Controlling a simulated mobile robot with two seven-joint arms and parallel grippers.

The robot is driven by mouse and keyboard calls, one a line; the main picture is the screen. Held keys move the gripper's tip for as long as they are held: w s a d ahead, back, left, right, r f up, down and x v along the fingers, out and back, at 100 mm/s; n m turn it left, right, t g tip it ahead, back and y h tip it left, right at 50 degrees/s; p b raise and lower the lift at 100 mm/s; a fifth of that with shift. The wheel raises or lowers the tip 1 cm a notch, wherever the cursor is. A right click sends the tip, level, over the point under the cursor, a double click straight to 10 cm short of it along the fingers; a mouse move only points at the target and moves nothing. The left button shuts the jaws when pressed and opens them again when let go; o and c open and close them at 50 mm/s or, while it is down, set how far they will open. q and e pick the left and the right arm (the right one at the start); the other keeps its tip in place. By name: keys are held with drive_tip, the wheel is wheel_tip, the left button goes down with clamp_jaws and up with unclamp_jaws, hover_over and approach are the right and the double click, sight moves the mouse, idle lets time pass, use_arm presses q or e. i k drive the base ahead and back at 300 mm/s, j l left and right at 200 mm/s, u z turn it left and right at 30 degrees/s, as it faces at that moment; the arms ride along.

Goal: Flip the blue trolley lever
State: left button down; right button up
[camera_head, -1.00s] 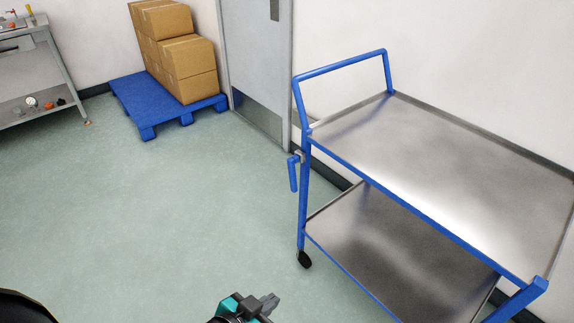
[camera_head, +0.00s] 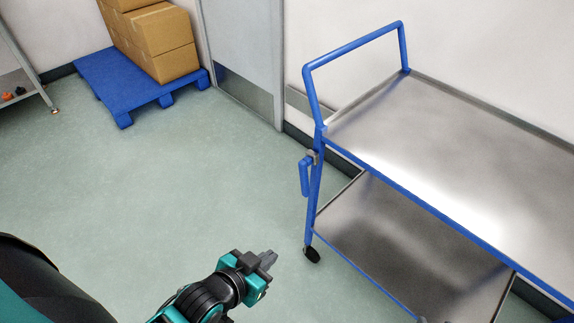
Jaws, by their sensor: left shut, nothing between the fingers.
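The blue trolley lever (camera_head: 305,177) hangs down on the near-left post of the trolley, joined to it by a small grey pivot (camera_head: 314,156). The trolley (camera_head: 360,160) has a blue frame with two steel shelves and a raised blue handle at its left end. My left gripper (camera_head: 268,259), grey fingers on a black and teal wrist, is shut and empty. It is below and left of the lever in the picture, apart from it and from the trolley. My right gripper is out of view.
A blue pallet (camera_head: 122,92) with cardboard boxes (camera_head: 165,45) stands at the back left beside a grey door (camera_head: 245,50). Part of a metal bench (camera_head: 25,75) shows at the left edge. The green floor (camera_head: 170,180) left of the trolley is clear. A black caster (camera_head: 312,254) is under the near post.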

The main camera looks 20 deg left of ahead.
sight(311, 157)
drive_tip(key=i+j, duration=0.2)
drive_tip(key=j, duration=0.15)
drive_tip(key=i+j, duration=0.15)
drive_tip(key=j, duration=0.25)
drive_tip(key=i+j, duration=0.2)
drive_tip(key=j, duration=0.15)
drive_tip(key=i+j, duration=0.15)
drive_tip(key=j, duration=0.2)
drive_tip(key=i+l, duration=0.1)
drive_tip(key=l, duration=0.25)
drive_tip(key=i+l, duration=0.1)
drive_tip(key=l, duration=0.25)
